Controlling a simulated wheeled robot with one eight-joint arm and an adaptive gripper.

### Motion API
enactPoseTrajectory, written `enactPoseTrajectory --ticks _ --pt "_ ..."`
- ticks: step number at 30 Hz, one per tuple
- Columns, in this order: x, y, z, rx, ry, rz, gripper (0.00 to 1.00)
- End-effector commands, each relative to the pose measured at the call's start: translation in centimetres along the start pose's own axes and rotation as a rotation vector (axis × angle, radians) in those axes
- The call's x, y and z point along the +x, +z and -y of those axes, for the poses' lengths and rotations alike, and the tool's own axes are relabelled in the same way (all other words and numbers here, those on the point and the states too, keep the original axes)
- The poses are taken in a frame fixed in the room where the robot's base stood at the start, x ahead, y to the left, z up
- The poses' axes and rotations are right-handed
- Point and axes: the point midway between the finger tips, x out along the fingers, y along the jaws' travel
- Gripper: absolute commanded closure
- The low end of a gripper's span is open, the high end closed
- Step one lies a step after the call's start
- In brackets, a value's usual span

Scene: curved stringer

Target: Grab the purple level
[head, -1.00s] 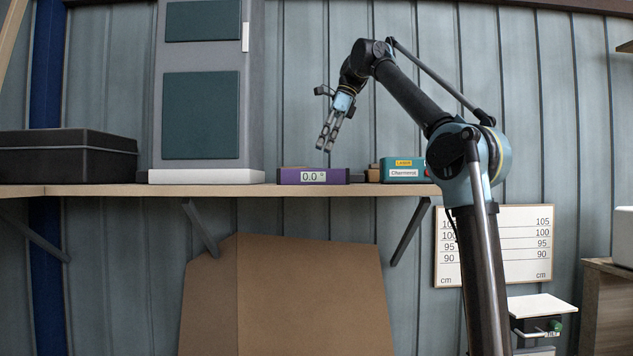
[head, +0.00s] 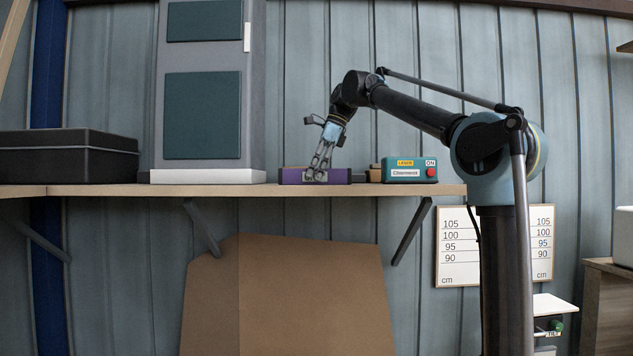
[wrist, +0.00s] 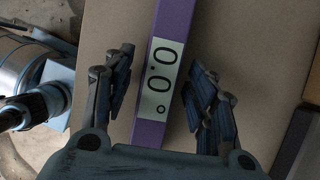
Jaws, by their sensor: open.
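In the wrist view my gripper (wrist: 160,90) is open, with one finger on each side of the level and a visible gap to both sides. Whether the fingertips touch the shelf cannot be told.
The shelf (head: 130,190) also holds a black case (head: 65,160) at the left and a tall grey cabinet (head: 202,90) left of the level. A teal box with a red button (head: 408,170) stands to the right, with a small brown item between it and the level.

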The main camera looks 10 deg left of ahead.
Motion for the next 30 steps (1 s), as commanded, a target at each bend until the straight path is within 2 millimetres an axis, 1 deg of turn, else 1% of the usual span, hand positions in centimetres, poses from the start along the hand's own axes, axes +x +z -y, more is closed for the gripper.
enactPoseTrajectory --ticks 3,10,11,12,17,18,26,30 --pt "0.69 0.09 -0.02 -0.001 0.001 0.0 0.48" --pt "0.79 0.19 -0.05 -0.002 0.001 0.0 0.48" --pt "0.79 0.2 -0.05 -0.002 0.001 0.0 0.53" --pt "0.8 0.21 -0.06 -0.003 0.001 0.0 0.62" --pt "0.79 0.24 -0.08 -0.003 0.002 0.0 0.98" --pt "0.79 0.24 -0.09 -0.003 0.002 0.0 1.0" --pt "0.75 0.26 -0.1 -0.003 0.002 0.0 1.0" --pt "0.2 0.49 -0.09 -0.003 0.002 0.0 1.0"
